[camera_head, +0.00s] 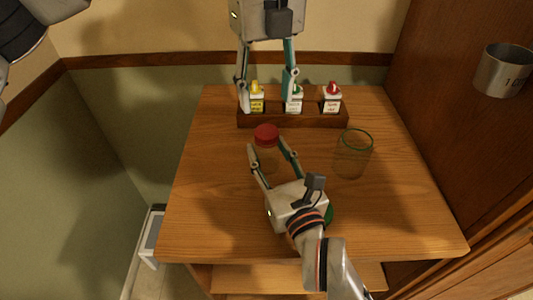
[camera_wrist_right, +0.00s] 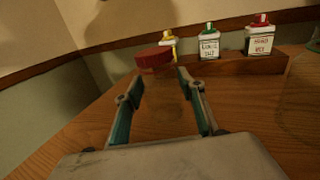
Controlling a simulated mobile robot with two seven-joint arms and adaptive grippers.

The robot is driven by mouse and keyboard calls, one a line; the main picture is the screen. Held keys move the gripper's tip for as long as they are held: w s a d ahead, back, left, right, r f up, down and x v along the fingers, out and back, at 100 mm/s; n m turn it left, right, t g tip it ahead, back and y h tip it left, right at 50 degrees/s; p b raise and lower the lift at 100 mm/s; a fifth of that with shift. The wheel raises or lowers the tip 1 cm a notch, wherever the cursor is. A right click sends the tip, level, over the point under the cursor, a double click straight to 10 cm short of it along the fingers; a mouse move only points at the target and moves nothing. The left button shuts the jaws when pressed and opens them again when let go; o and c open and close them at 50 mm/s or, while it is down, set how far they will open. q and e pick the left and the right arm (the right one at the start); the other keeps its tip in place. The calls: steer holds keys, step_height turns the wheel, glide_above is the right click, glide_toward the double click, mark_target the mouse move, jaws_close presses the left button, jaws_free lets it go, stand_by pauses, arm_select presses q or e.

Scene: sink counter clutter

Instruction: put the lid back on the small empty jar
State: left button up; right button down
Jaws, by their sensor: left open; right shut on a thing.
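A red lid (camera_head: 266,132) is at the top of a small clear jar (camera_head: 267,159) in the head view; I cannot tell whether it is fully seated. The right gripper (camera_head: 267,146) is shut on this jar, its fingers on either side below the lid. In the right wrist view the red lid (camera_wrist_right: 155,60) shows just past the fingertips; the clear glass is barely visible. The left gripper (camera_head: 266,108) is open and empty, pointing down above the lid in the picture, in front of the rack.
A wooden rack (camera_head: 300,119) at the back holds yellow-, green- and red-topped containers. A larger clear jar with a green rim (camera_head: 353,153) stands right of the small jar. A green thing (camera_head: 329,214) is partly hidden behind my right gripper. A metal cup (camera_head: 500,72) is at the upper right.

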mark_target(267, 131)
arm_select(q)
steer(key=n, duration=1.7)
steer(key=shift+n, duration=0.4)
steer(key=shift+f, duration=4)
